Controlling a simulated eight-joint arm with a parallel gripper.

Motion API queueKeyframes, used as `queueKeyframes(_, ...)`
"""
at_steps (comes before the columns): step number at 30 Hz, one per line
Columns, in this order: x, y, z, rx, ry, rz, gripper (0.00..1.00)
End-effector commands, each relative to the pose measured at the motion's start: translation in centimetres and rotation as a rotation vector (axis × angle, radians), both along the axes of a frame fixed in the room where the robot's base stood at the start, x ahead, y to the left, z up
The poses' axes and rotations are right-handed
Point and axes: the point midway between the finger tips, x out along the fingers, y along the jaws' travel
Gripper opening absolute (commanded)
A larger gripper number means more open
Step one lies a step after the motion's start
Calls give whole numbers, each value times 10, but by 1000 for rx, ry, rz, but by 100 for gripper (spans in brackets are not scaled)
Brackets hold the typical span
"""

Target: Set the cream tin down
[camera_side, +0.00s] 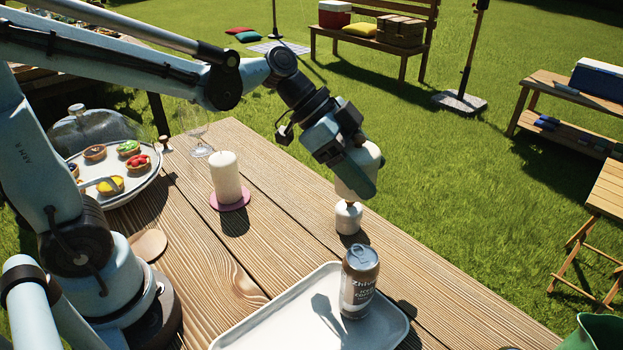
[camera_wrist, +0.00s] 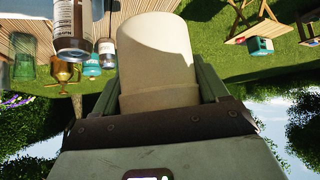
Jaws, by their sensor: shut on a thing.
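The cream tin (camera_side: 369,158) is a plain pale cylinder, held upright or slightly tilted near the table's right edge. My gripper (camera_side: 357,180) is shut on it, and a finger covers part of its side. In the wrist view the tin (camera_wrist: 158,55) fills the middle, between the two fingers (camera_wrist: 158,90). In the side view its lower end appears just above a small white jar (camera_side: 348,218) with a brownish top. I cannot tell whether the tin touches the jar or is in the air beside it.
A pale tray (camera_side: 270,325) with a drink can (camera_side: 360,283) lies in front on the wooden table (camera_side: 285,225). A white candle (camera_side: 225,178) on a pink coaster, a glass (camera_side: 197,130) and a tart plate (camera_side: 140,183) stand left. Bare planks lie between candle and jar.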

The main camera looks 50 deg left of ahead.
Motion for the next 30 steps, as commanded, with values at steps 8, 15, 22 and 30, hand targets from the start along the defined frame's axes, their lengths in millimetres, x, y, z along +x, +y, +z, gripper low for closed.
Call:
queueKeyframes(8, 2, 53, 5, -1, 0, -37, 0)
queueKeyframes(15, 1, 77, 9, 0, 0, -59, 0)
queueKeyframes(22, 0, 79, -7, 0, -1, -66, 0)
queueKeyframes(30, 0, 79, -32, 0, 0, -65, 0)
